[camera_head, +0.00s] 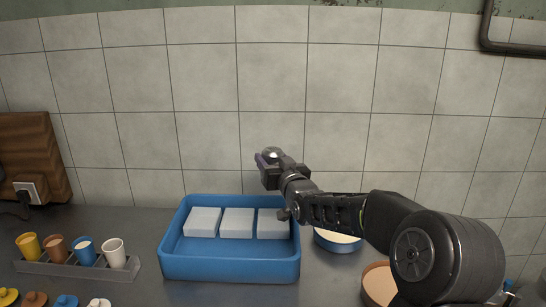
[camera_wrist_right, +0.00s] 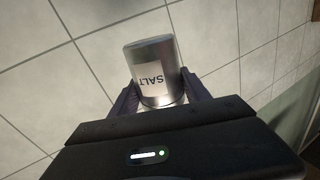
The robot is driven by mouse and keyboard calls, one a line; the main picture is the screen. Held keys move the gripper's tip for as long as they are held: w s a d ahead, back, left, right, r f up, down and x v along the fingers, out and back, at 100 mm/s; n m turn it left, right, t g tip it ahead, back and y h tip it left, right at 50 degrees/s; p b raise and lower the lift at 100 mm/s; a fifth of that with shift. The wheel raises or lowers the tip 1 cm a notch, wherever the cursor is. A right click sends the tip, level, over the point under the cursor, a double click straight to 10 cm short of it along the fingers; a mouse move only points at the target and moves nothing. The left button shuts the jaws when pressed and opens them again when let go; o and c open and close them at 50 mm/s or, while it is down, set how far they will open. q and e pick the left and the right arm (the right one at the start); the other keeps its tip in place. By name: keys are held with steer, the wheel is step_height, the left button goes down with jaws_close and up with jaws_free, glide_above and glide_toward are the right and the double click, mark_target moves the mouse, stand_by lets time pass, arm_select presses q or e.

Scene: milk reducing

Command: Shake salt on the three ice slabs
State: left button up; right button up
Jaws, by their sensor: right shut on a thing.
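Three white ice slabs lie side by side in a blue tray (camera_head: 230,268): the left slab (camera_head: 203,221), the middle slab (camera_head: 237,223) and the right slab (camera_head: 272,222), which is partly hidden by my right arm. My right gripper (camera_head: 268,160) is raised above the tray's right part, near the tiled wall. It is shut on a metal salt shaker (camera_wrist_right: 155,65), whose label reads SALT upside down in the right wrist view. In the head view the shaker (camera_head: 272,153) is small and mostly covered by the gripper. My left gripper is not in view.
A grey rack (camera_head: 75,266) with yellow, brown, blue and white cups stands left of the tray, with coloured lids in front. Round containers, one blue (camera_head: 338,241) and one brown (camera_head: 377,283), stand right of it, partly behind my arm. A tiled wall closes the back.

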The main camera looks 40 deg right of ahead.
steer(key=f+m+p, duration=0.1)
steer(key=m+p, duration=0.1)
steer(key=m, duration=0.1)
steer(key=a+f+m+p, duration=0.1)
steer(key=m+p, duration=0.1)
steer(key=m, duration=0.1)
steer(key=a+f+m+p, duration=0.1)
steer(key=m+p, duration=0.1)
steer(key=m, duration=0.1)
steer(key=shift+w+a+m+p, duration=0.1)
steer(key=shift+w+m+p, duration=0.2)
steer(key=shift+m, duration=0.1)
step_height(320, 180, down, 3)
steer(key=m+b, duration=0.5)
steer(key=m, duration=0.2)
steer(key=shift+a, duration=0.1)
steer(key=m, duration=0.1)
steer(key=m+b, duration=0.1)
steer(key=m, duration=0.1)
steer(key=shift+f+m, duration=0.25)
steer(key=shift+m, duration=0.05)
steer(key=shift+m+b, duration=0.45)
steer(key=shift+m, duration=0.75)
steer(key=shift+r+p, duration=0.65)
steer(key=shift+r, duration=1.1)
steer(key=shift+w, duration=0.1)
